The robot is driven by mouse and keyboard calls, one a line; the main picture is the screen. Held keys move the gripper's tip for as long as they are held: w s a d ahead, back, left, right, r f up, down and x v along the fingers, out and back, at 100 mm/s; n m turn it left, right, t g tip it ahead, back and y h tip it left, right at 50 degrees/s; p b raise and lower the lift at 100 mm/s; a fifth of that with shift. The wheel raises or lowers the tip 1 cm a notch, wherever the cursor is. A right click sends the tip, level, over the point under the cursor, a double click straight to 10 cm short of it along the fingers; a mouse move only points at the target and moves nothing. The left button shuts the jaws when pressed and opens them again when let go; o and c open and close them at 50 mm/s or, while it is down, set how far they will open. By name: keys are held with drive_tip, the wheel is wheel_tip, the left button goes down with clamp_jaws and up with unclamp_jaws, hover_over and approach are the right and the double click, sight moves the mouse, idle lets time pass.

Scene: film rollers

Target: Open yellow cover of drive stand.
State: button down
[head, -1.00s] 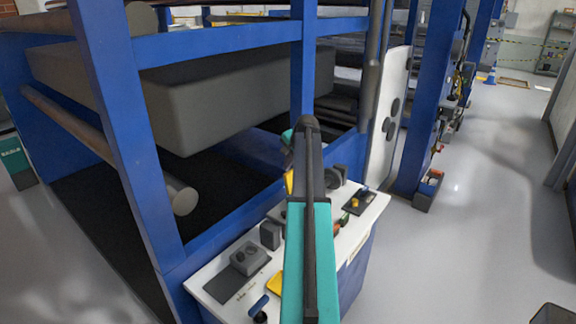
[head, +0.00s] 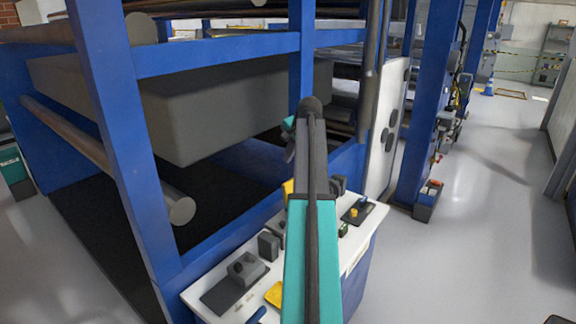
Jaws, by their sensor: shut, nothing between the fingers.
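A white-topped stand (head: 357,240) with a blue body is below and beyond my arm. A yellow piece (head: 288,188) shows at the left edge of my arm; my arm hides part of it, and I cannot tell whether it is the cover. Another flat yellow piece (head: 274,294) lies on the stand top near the front, partly behind my arm. My gripper (head: 290,152) shows only as a small dark end left of my elbow, above the upper yellow piece. It is shut and empty, and looks apart from the stand top.
A grey control box (head: 245,268) and a small dark block (head: 269,244) stand on the top's left. A dark plate with a yellow knob (head: 354,212) is on its right. Blue frame posts (head: 118,130) and rollers (head: 180,207) stand left. The floor on the right is clear.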

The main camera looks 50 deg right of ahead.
drive_tip(key=shift+s+a+r, duration=0.1)
drive_tip(key=shift+a+r, duration=0.05)
drive_tip(key=shift+r, duration=0.65)
